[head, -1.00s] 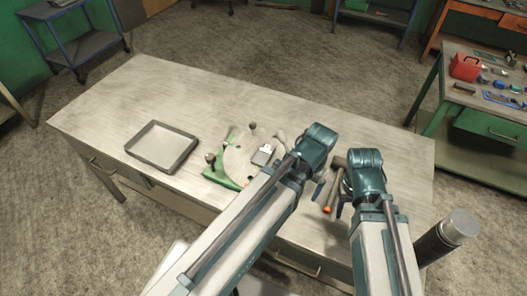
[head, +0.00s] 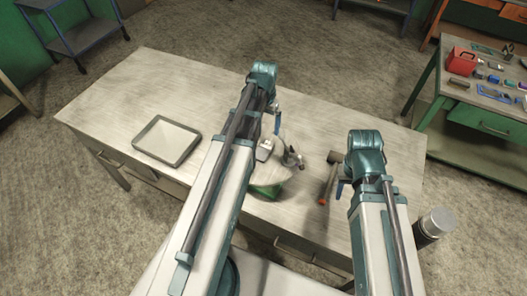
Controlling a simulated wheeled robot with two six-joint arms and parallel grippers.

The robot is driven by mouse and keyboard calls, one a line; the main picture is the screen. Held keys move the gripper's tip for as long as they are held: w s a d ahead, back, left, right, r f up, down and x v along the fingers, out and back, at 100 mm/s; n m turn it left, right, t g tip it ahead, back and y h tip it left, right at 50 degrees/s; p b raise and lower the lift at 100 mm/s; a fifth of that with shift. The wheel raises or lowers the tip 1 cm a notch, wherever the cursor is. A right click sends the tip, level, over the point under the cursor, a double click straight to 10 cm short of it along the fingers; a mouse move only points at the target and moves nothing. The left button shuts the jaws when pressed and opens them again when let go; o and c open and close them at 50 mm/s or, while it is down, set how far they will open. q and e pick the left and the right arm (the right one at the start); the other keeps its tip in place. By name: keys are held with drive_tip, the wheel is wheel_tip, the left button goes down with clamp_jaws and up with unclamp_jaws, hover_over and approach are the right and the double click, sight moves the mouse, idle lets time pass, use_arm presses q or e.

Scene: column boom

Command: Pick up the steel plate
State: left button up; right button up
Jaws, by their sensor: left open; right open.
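A small pale metal piece (head: 264,150), which looks like the steel plate, lies on a round fixture with a green base (head: 266,191) on the workbench. My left arm covers the left part of this fixture. My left gripper (head: 277,122) is open, just beyond and above the small piece and apart from it; only part of its fingers shows. My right gripper (head: 340,188) is open beside a hammer, to the right of the fixture, and mostly hidden under its own wrist. I see nothing held in either gripper.
A shallow grey tray (head: 136,148) sits on the left of the workbench (head: 130,85). A hammer (head: 329,179) with an orange end lies right of the fixture. A side table with a red box (head: 461,61) stands at the right. The bench's far left is clear.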

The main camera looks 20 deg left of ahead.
use_arm(q)
drive_tip(key=b, duration=0.8)
hover_over(263, 150)
drive_tip(key=f, duration=0.8)
drive_tip(key=shift+d, duration=0.25)
drive_tip(key=shift+p, duration=0.3)
drive_tip(key=f+b, duration=0.5)
drive_tip(key=shift+a+f, duration=0.15)
drive_tip(key=shift+a, duration=0.05)
clamp_jaws()
